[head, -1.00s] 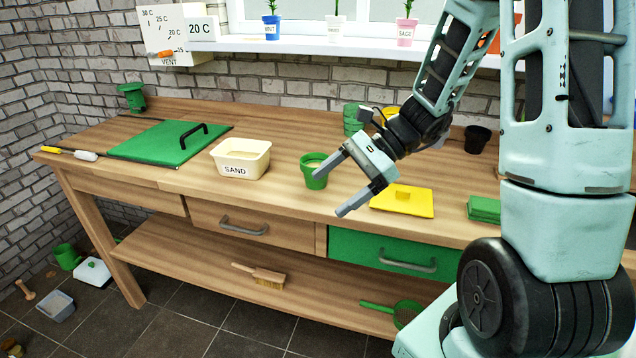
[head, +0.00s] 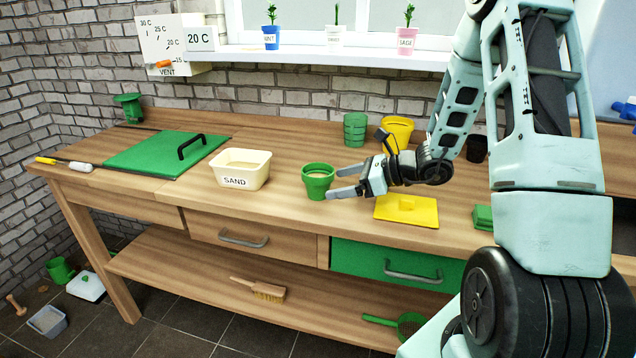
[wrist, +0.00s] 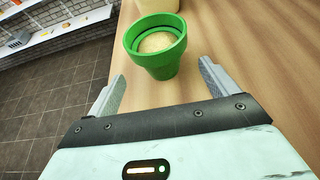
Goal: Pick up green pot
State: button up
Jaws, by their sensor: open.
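The green pot (head: 318,183) stands upright on the wooden bench, to the right of the cream sand tub. Sandy material fills it, seen from above in the wrist view, where the pot (wrist: 157,62) lies just beyond my fingers. My gripper (head: 331,182) is open and level, its fingertips at the pot's right side in the head view. In the wrist view my gripper (wrist: 162,80) has its fingers spread to either side of the pot's near part, with gaps visible. I cannot tell whether either finger touches it.
The sand tub (head: 242,170) stands left of the pot. A yellow lid (head: 407,211) lies below my gripper. Another green pot (head: 355,130) and a yellow pot (head: 397,132) stand behind. A green panel with a black handle (head: 160,153) lies at left.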

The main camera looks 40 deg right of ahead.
aim_at(318, 184)
jog(key=shift+r+p+x, duration=0.15)
jog(key=shift+p+x, duration=0.05)
jog(key=shift+x, duration=1.45)
jog(key=shift+r+p+x, duration=0.15)
jog(key=shift+p+x, duration=0.05)
jog(key=shift+x, duration=1.45)
jog(key=shift+w, duration=0.1)
jog(key=c, duration=1.1)
